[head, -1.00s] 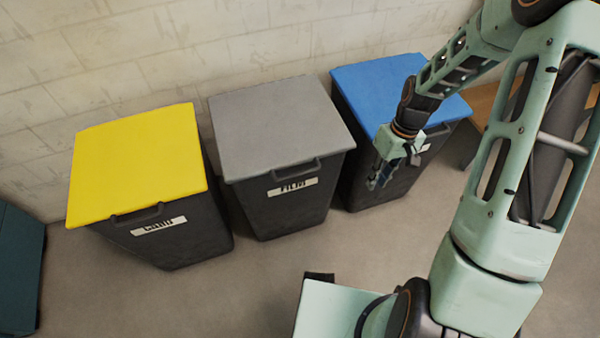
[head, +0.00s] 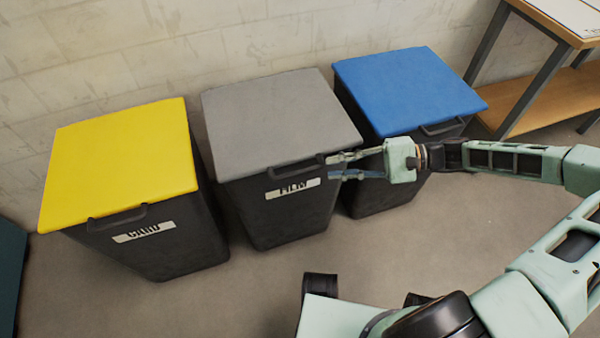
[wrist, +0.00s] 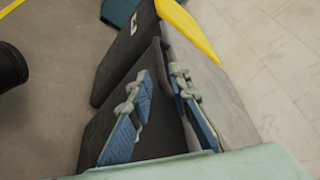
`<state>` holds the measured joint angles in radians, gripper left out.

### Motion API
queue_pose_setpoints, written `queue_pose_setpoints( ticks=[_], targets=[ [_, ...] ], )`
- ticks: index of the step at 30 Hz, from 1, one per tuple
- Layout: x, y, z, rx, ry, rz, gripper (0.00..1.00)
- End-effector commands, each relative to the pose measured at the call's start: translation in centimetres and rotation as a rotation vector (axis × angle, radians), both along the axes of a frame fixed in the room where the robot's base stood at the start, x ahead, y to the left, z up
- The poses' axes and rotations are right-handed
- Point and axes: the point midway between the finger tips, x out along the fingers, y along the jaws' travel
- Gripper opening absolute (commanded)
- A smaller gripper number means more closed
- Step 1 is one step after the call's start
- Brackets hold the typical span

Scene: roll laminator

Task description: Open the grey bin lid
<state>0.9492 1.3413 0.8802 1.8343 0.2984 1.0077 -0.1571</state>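The grey lid (head: 280,115) lies flat and closed on the dark grey bin (head: 290,215) labelled FILM, in the middle of three bins. A dark handle (head: 293,168) runs along its front edge. My gripper (head: 334,166) is open at the front right of this bin, fingers pointing left, near the handle's right end. In the wrist view, the two blue fingers of my gripper (wrist: 160,75) stand apart, with the lid's front edge and dark handle region between and beyond them. The grey lid (wrist: 222,95) shows at the right. I cannot tell whether the fingers touch it.
A yellow-lidded bin (head: 120,165) labelled CARD stands to the left. A blue-lidded bin (head: 405,90) stands to the right, behind my gripper. A wooden table (head: 540,95) is at the far right. The wall is behind the bins.

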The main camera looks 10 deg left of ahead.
Motion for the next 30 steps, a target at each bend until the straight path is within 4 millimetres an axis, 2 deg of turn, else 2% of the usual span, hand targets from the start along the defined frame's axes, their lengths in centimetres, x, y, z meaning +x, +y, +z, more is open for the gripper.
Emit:
queue_pose_setpoints(
  ticks=[9, 15, 19, 27, 30],
  targets=[
    [-1.4, 5.8, -1.6, 0.000, -0.001, 0.006, 0.18],
    [-1.9, 8.3, -2.1, -0.004, -0.001, 0.004, 0.18],
    [-2.0, 9.1, -2.2, -0.003, -0.002, 0.003, 0.18],
    [-2.0, 9.2, -2.2, -0.004, -0.001, 0.001, 0.18],
    [-2.0, 9.2, -2.2, -0.004, -0.003, 0.002, 0.09]
  ],
)
